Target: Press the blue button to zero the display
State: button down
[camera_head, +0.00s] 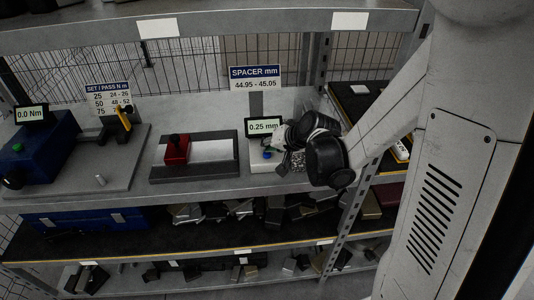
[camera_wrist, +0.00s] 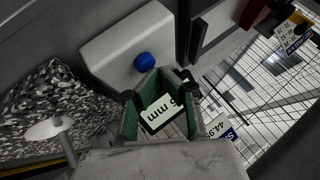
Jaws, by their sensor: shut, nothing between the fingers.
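The blue button (camera_wrist: 145,62) sits on a pale housing (camera_wrist: 115,40) in the wrist view, and a small part of it shows in the head view (camera_head: 267,154). The display (camera_head: 263,126) above the base reads 0.25 mm. Part of its screen, with "mm", also shows in the wrist view (camera_wrist: 158,115), framed by green-lined gripper parts. My gripper (camera_wrist: 160,77) is shut and empty, close beside the button in the picture. I cannot tell whether it touches anything. In the head view my gripper (camera_head: 282,164) is at the right of the gauge base and partly covers it.
A SPACER sign (camera_head: 255,78) stands behind the display. Left of it are a red block on a grey plate (camera_head: 210,166) and a blue torque unit (camera_head: 45,145) reading 0.0 N m. A speckled block (camera_wrist: 50,105) and a pale round-topped post (camera_wrist: 52,128) lie left in the wrist view.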

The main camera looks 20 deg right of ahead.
aim_at(268, 154)
jog(key=shift+f+b, duration=0.45)
jog(key=shift+b, duration=0.05)
dwell(0.4)
jog(key=shift+r, duration=0.2)
jog(key=shift+r+p, duration=0.6)
jog(key=shift+r, duration=0.15)
jog(key=shift+r, duration=0.15)
jog(key=shift+r+p, duration=1.7)
jog(key=shift+r, duration=0.7)
